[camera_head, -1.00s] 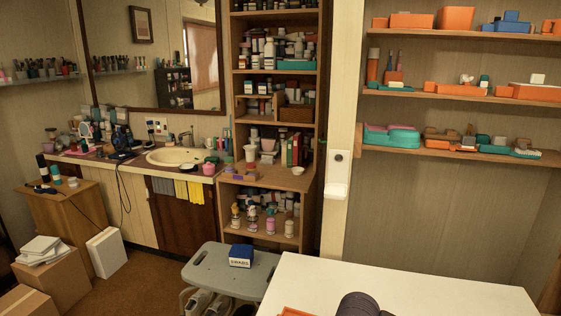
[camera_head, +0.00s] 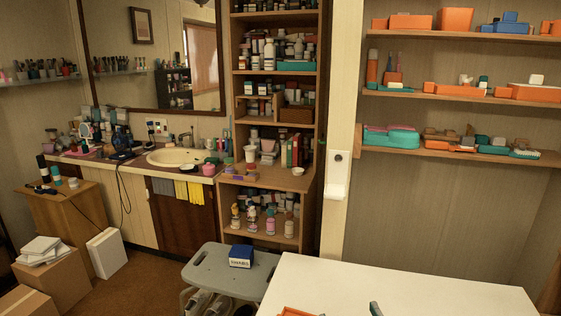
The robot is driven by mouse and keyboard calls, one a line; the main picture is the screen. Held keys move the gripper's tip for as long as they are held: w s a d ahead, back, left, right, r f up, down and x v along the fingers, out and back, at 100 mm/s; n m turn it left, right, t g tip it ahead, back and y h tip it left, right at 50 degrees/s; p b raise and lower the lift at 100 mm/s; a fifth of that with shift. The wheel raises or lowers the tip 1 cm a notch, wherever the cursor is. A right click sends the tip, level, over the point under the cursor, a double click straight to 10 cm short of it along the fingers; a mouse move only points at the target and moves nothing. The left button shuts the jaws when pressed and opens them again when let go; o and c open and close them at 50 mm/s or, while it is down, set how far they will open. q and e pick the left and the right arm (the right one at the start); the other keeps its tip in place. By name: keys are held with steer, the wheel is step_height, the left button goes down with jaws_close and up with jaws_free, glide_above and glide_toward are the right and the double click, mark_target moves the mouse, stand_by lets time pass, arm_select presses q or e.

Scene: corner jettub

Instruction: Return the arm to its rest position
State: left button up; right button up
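Neither of my grippers shows in the head view, and no part of either arm shows. The white tabletop (camera_head: 420,290) is at the bottom right of the head view. At its near edge, a small teal and dark object (camera_head: 375,308) is cut off by the bottom of the picture. I cannot tell what it is. An orange item (camera_head: 297,312) lies at the table's front left, also cut off.
A grey stool (camera_head: 222,270) with a blue box (camera_head: 241,256) on it stands left of the table. A tall wooden shelf (camera_head: 240,182) and a sink counter (camera_head: 130,163) are behind. Cardboard boxes (camera_head: 60,278) stand at left. Most of the visible tabletop is clear.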

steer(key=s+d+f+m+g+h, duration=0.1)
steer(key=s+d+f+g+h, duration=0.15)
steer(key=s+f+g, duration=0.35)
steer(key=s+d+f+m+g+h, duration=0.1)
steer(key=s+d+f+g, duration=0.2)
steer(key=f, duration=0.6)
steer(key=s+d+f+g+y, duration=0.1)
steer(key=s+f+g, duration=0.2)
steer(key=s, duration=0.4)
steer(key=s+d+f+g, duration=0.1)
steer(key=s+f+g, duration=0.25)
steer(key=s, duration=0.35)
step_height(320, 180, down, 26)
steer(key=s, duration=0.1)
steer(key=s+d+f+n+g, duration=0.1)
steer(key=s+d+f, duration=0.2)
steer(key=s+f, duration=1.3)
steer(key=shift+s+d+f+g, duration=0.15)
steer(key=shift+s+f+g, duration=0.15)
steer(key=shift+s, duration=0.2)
